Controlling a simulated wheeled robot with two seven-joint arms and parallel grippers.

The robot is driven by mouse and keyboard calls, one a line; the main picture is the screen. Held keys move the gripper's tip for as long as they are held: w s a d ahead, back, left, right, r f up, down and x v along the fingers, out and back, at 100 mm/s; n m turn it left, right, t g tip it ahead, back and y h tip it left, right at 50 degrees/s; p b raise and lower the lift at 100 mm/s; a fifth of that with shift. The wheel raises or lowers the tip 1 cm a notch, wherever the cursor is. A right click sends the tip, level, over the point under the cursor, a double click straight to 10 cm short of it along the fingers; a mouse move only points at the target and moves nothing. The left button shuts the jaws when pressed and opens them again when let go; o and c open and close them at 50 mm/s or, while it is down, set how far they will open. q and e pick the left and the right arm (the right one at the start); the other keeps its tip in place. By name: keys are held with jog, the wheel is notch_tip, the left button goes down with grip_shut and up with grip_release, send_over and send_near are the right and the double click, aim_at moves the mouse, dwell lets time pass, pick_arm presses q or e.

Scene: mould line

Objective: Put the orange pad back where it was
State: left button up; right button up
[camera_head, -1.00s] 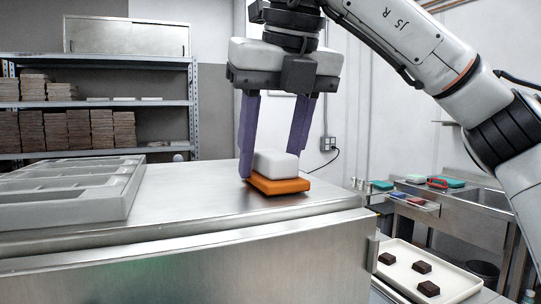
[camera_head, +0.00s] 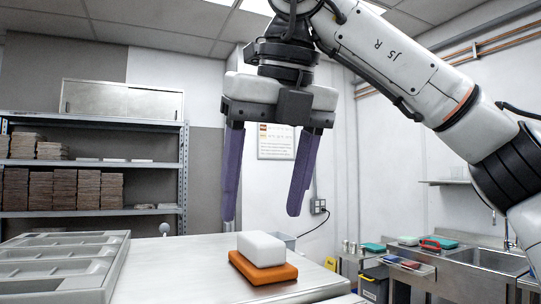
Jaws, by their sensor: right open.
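The orange pad (camera_head: 262,275) lies flat on the steel worktop near its right end. A white block (camera_head: 262,249) rests on top of it. My right gripper (camera_head: 262,216) is open and empty, with its purple fingers pointing down above the white block and apart from it. My left gripper is not in view.
A grey compartmented tray (camera_head: 62,270) sits on the left of the worktop (camera_head: 180,270). Metal shelves (camera_head: 90,122) with stacked brown slabs stand at the back left. A steel sink bench (camera_head: 470,262) with coloured pads is at the right. The worktop between tray and pad is clear.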

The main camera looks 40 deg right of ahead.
jog(key=v, duration=0.5)
jog(key=shift+s+r, duration=0.1)
jog(key=shift+r, duration=0.25)
